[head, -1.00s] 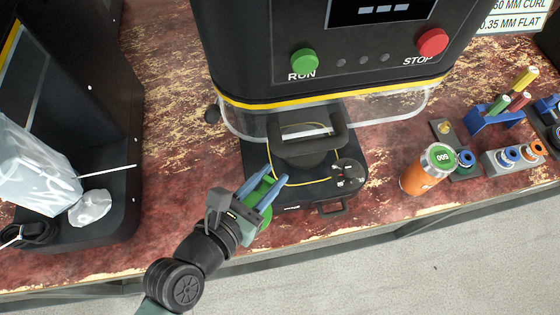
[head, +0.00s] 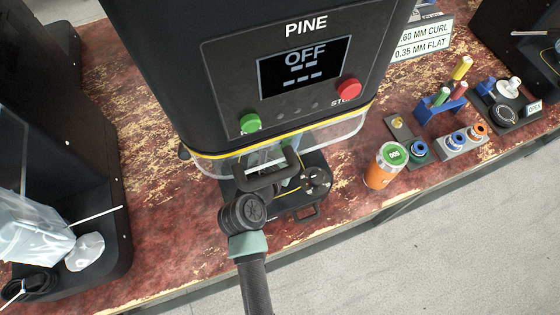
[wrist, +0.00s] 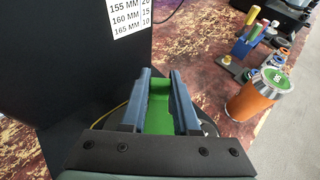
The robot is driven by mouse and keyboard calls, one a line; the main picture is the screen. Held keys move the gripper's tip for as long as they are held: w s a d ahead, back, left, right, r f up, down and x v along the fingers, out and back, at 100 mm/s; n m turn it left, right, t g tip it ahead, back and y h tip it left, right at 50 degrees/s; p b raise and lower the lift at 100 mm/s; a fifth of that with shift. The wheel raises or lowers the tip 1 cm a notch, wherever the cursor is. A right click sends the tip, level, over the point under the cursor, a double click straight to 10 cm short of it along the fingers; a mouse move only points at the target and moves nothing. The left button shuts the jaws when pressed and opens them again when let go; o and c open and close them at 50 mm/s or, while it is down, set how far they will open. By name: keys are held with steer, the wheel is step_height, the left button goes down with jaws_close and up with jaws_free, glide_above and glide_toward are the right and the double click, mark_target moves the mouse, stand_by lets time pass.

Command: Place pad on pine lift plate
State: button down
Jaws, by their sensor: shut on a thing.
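In the wrist view my gripper (wrist: 161,78) is shut on the green pad (wrist: 158,112), which sits between the two blue-grey fingers. In the head view my arm reaches to the front of the machine marked PINE (head: 290,70), beneath its control panel. The gripper end there is mostly hidden by the black handle (head: 287,160) and the clear guard (head: 345,128). The pine lift plate is not clearly visible, and I cannot tell whether the pad touches it.
An orange can (head: 380,172) with a green lid stands right of the machine base (head: 318,180). Beyond it are a grey block with small rollers (head: 457,143) and a blue rack of coloured sticks (head: 437,112). A plastic bag (head: 35,232) lies at the left.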

steer(key=w+a+r, duration=0.1)
steer(key=w+r, duration=0.1)
steer(key=w, duration=0.2)
steer(key=f+b, duration=0.6)
steer(key=b, duration=0.1)
steer(key=shift+s+a+f, duration=0.15)
steer(key=shift+s, duration=0.1)
steer(key=shift+f+b, duration=0.3)
steer(key=shift+f, duration=0.2)
stand_by(0.4)
steer(key=c, duration=0.6)
jaws_free()
steer(key=p+v, duration=0.1)
steer(key=v, duration=1.2)
steer(key=shift+a+f, duration=0.1)
steer(key=shift+a, duration=0.05)
